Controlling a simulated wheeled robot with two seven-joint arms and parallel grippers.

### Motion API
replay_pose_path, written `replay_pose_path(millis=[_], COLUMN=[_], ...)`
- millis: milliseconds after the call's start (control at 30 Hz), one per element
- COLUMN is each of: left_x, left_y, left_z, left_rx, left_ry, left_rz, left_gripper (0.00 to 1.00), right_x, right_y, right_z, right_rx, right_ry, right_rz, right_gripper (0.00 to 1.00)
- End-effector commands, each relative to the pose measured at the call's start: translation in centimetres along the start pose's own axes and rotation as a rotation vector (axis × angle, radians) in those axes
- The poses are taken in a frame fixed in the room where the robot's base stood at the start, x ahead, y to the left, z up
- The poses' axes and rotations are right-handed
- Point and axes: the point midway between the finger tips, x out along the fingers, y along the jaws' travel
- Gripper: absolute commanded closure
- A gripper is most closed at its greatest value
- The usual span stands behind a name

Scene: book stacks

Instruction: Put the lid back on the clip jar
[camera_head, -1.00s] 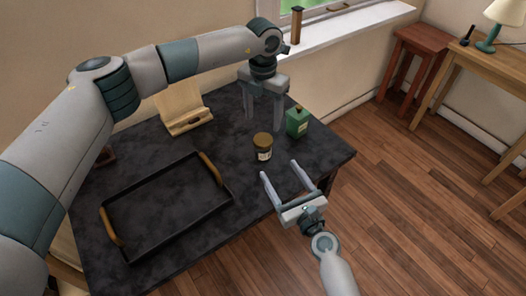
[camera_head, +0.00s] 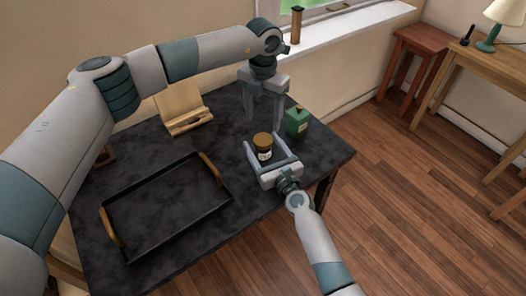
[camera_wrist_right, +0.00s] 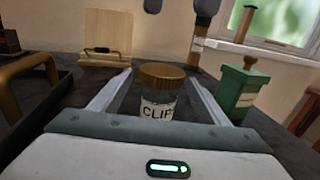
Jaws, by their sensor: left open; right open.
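The clip jar (camera_head: 263,153) stands upright on the dark table, with a white label reading "CLIP" in the right wrist view (camera_wrist_right: 158,110). A brown lid (camera_wrist_right: 162,75) sits on top of it, also seen in the head view (camera_head: 262,139). My right gripper (camera_head: 262,143) is open, its fingers on either side of the jar; contact cannot be made out. My left gripper (camera_head: 264,122) is open and empty, pointing down behind the jar. Its fingertips show at the top of the right wrist view.
A black tray (camera_head: 139,244) with wooden handles lies at the left. A wooden stand (camera_head: 184,110) is at the back by the wall. The table's right edge is near my right arm.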

Motion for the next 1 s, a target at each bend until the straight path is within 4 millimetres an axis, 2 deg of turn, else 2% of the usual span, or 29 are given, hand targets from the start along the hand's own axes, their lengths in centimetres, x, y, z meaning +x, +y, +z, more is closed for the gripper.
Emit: replay_pose_path(millis=[267,500,533,667,700,1000], left_x=[0.00,0.00,0.00,0.00,0.00,-0.02], left_y=[0.00,0.00,0.00,0.00,0.00,-0.07], left_z=[0.00,0.00,0.00,0.00,0.00,0.03], left_rx=[0.000,0.000,0.000,0.000,0.000,-0.088], left_ry=[0.000,0.000,0.000,0.000,0.000,-0.001], left_rz=[0.000,0.000,0.000,0.000,0.000,0.000], left_gripper=[0.38,0.38,0.38,0.38,0.38,0.38], right_x=[0.04,0.02,0.02,0.02,0.02,0.02], right_y=[-0.01,-0.02,-0.01,-0.01,-0.01,-0.01], right_z=[-0.02,-0.02,-0.02,-0.02,-0.03,-0.01], right_rx=[0.000,0.000,0.000,0.000,0.000,0.000], right_ry=[0.000,0.000,0.000,0.000,0.000,0.000], right_rz=[0.000,0.000,0.000,0.000,0.000,0.000], right_gripper=[0.31,0.88,0.94,0.94,1.00,1.00])
